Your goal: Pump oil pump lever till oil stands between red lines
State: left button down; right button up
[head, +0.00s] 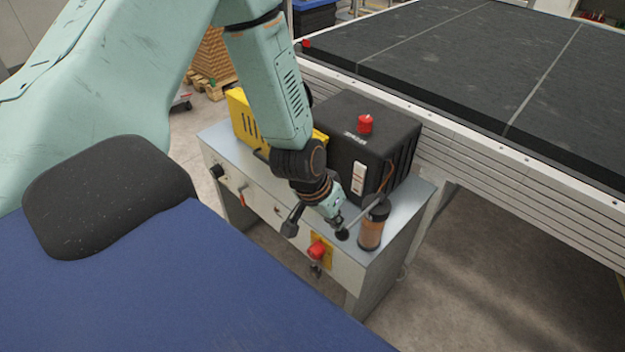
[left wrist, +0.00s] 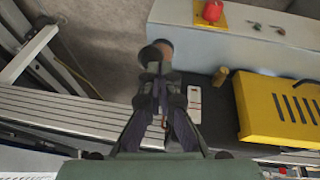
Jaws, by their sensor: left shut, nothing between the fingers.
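The oil pump (head: 372,226) is a small amber-coloured cylinder with a dark cap at the front right corner of the grey cabinet top. Its thin lever (head: 361,217) slants down to the left and ends in a black knob (head: 342,235). My left gripper (head: 338,222) is shut and empty, right beside the lever's knob end. In the left wrist view, the shut fingers (left wrist: 157,72) point at a round black end, with an amber part (left wrist: 165,48) just behind it. I cannot tell whether they touch. The red lines and oil level are too small to read. My right gripper is out of view.
The grey cabinet (head: 350,262) carries a black box (head: 385,125) with a red button and a yellow box (head: 240,117) close behind my arm. A red knob (head: 316,249) on a yellow plate sticks out of its front. A long dark-topped conveyor (head: 470,55) stands behind.

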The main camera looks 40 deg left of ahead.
pick_arm(q)
jog(key=s+a+r+p, duration=0.1)
jog(key=s+r+p, duration=0.4)
jog(key=r+p, duration=0.1)
jog(key=shift+s+a+r+p, duration=0.2)
jog(key=shift+r+p, duration=0.2)
jog(key=shift+p, duration=0.2)
jog(key=shift+r, duration=0.1)
dwell(0.8)
